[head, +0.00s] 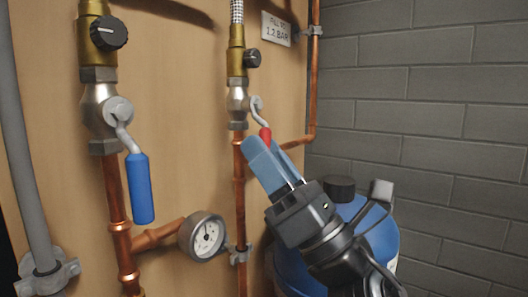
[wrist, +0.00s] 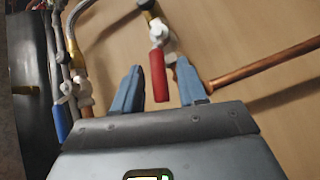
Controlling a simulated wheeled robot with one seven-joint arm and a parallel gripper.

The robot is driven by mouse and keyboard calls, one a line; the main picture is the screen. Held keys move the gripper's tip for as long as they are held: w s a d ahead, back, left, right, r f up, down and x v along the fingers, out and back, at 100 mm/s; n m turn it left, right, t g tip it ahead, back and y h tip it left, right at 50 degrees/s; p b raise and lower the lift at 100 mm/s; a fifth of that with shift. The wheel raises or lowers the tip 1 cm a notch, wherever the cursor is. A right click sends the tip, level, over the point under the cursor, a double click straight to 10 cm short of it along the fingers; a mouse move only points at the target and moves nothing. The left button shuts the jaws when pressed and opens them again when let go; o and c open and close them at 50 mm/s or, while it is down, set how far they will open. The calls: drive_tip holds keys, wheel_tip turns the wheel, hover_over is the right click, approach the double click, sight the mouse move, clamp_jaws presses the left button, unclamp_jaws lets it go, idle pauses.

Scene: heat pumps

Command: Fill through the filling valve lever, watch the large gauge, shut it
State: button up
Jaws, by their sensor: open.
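The filling valve lever with a red handle (wrist: 158,76) hangs down between the two blue fingers of my open gripper (wrist: 160,92) in the wrist view. In the head view the red handle (head: 265,135) is mostly hidden behind my gripper (head: 262,155). Whether a finger touches the handle I cannot tell. The valve body (head: 238,101) sits on the thinner copper pipe. The large gauge (head: 202,236) is round and white, on a side branch of the left pipe. Its needle is too small to read exactly.
A valve with a blue lever (head: 139,188) hangs on the left copper pipe; the blue lever also shows in the wrist view (wrist: 61,123). A blue tank (head: 372,235) stands behind my arm. A grey brick wall (head: 435,90) closes the right side.

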drive_tip(key=v, duration=0.6)
drive_tip(key=shift+d+f+b, duration=0.25)
drive_tip(key=shift+f+b, duration=0.05)
drive_tip(key=shift+b, duration=0.05)
drive_tip(key=shift+s, duration=0.15)
idle(6.8)
